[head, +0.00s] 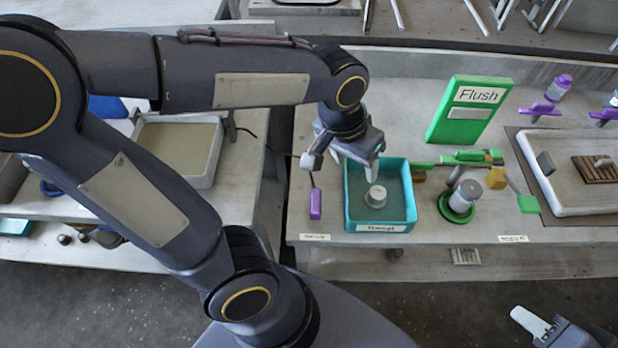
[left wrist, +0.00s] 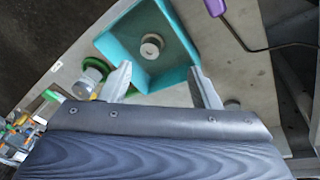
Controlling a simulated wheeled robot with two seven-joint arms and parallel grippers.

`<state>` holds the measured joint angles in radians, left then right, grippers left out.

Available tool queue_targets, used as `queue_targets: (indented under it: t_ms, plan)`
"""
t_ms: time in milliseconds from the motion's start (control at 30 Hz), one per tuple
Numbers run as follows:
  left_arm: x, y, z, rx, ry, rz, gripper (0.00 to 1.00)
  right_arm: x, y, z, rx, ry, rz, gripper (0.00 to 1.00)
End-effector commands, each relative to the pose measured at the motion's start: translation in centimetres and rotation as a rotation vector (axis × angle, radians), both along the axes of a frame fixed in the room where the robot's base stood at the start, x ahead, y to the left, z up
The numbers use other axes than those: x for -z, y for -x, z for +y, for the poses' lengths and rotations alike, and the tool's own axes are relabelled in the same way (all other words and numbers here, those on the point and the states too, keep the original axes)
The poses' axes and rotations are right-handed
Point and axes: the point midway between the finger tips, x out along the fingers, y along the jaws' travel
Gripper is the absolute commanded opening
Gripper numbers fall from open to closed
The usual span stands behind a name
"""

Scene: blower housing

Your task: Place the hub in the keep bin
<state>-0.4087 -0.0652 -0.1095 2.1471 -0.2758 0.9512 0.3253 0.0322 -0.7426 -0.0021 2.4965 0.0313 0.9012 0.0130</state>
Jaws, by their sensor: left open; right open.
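The hub (head: 376,196), a small grey round piece, rests on the floor of the teal keep bin (head: 382,226). The left wrist view also shows the hub (left wrist: 151,46) inside the bin (left wrist: 178,78), away from its walls. My left gripper (head: 345,164) is above the bin's back left part, with its fingers spread and nothing between them. In the left wrist view the open fingers (left wrist: 163,84) are apart from the hub. My right gripper (head: 532,322) is at the bottom right, partly cut off by the frame and away from the bench.
A white-grey cylinder (head: 463,197) stands on a green ring right of the bin. A purple-handled tool (head: 316,204) lies to its left. Behind stands a green "Flush" sign (head: 470,110).

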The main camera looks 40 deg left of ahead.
Motion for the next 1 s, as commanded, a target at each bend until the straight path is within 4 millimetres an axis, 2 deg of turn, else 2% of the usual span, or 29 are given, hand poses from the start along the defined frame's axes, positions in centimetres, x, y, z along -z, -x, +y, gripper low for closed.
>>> queue_targets:
  t_ms: [33, 133, 300, 400, 567, 1000]
  plan:
    - [-0.6, 1.6, 1.5, -0.044, 0.051, -0.027, 0.56, 0.0, 0.0, 0.0, 0.0, 0.0, 0.0, 0.4]
    - [-1.2, 4.5, 3.2, -0.104, 0.131, -0.08, 0.56, 0.0, 0.0, 0.0, 0.0, 0.0, 0.0, 0.4]
    - [-1.3, 8.2, 4.4, -0.186, 0.208, -0.179, 0.56, 0.0, 0.0, 0.0, 0.0, 0.0, 0.0, 0.4]
    - [-1.2, 9.5, 4.5, -0.215, 0.226, -0.223, 0.56, 0.0, 0.0, 0.0, 0.0, 0.0, 0.0, 0.4]
    - [-1.0, 10.2, 4.5, -0.233, 0.236, -0.252, 0.56, 0.0, 0.0, 0.0, 0.0, 0.0, 0.0, 0.4]
    - [-1.0, 10.2, 4.5, -0.232, 0.236, -0.254, 0.56, 0.0, 0.0, 0.0, 0.0, 0.0, 0.0, 0.4]
